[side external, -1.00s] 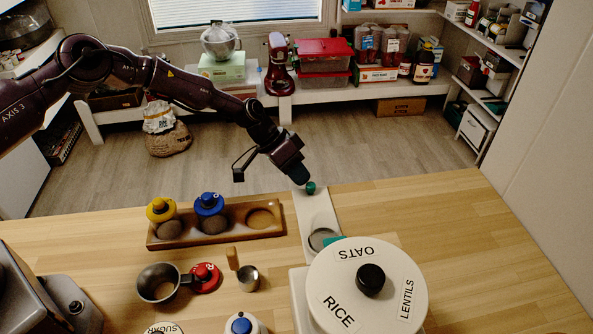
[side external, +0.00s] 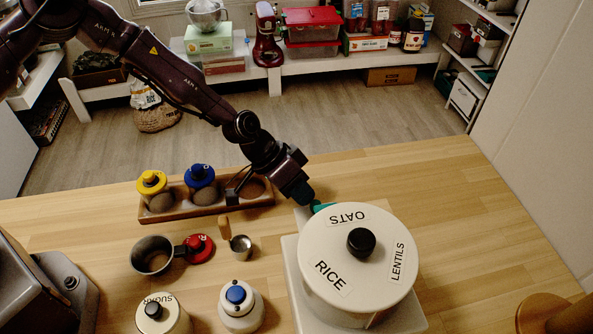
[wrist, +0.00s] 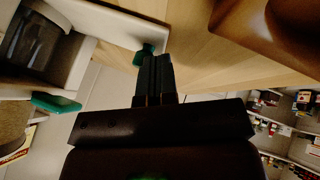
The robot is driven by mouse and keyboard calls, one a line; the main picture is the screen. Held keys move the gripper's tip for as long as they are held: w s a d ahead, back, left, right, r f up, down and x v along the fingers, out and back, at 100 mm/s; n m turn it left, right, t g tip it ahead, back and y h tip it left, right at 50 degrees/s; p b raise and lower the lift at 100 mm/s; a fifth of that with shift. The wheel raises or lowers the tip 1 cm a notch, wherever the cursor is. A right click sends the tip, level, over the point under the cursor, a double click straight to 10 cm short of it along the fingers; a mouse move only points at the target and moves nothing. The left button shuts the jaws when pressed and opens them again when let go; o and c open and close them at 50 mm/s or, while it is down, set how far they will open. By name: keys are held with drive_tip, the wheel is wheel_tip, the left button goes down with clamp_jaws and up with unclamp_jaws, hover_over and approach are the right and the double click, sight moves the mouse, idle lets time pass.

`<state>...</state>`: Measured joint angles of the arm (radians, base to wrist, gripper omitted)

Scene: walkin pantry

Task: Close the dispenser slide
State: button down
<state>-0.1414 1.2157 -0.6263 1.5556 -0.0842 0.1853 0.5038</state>
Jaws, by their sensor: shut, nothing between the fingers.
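The dispenser (side external: 345,270) is a white round drum with a black-knobbed lid labelled OATS, RICE and LENTILS. Its pale slide (side external: 302,216) shows only as a short strip at the drum's back left edge; the rest is hidden by the drum. In the wrist view the slide (wrist: 112,20) ends in a green knob (wrist: 143,55). My gripper (side external: 304,198) is shut and empty, its fingertips (wrist: 154,60) right at the knob; whether they touch it I cannot tell. A separate teal tab (side external: 322,207) sits at the drum's edge, also in the wrist view (wrist: 55,103).
A wooden tray (side external: 225,205) with yellow- and blue-topped jars stands left of my gripper. A metal cup (side external: 152,255), red-topped item (side external: 199,248), small scoop (side external: 241,246), blue-topped jar (side external: 240,305) and sugar jar (side external: 163,315) stand in front. The counter right of the dispenser is mostly clear.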

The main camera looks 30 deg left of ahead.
drive_tip(key=shift+s+d, duration=0.75)
drive_tip(key=shift+d, duration=0.05)
drive_tip(key=shift+s, duration=0.1)
drive_tip(key=w+v, duration=0.1)
drive_tip(key=v, duration=1.2)
drive_tip(key=s+a+r+n+g+y, duration=0.25)
drive_tip(key=s+a+r+y, duration=0.25)
drive_tip(key=s+a, duration=0.55)
drive_tip(key=s+a+r+n+t+y, duration=0.1)
drive_tip(key=s+a+r+t, duration=0.1)
drive_tip(key=s+r, duration=0.4)
drive_tip(key=s+a+r+n+t+y, duration=0.1)
drive_tip(key=s+a+r+t, duration=0.2)
drive_tip(key=s+r, duration=0.3)
wheel_tip(320, 180, up, 6)
drive_tip(key=shift+s+a+f+n+t, duration=0.15)
drive_tip(key=shift+s+a+n+t, duration=0.2)
drive_tip(key=shift+a, duration=0.5)
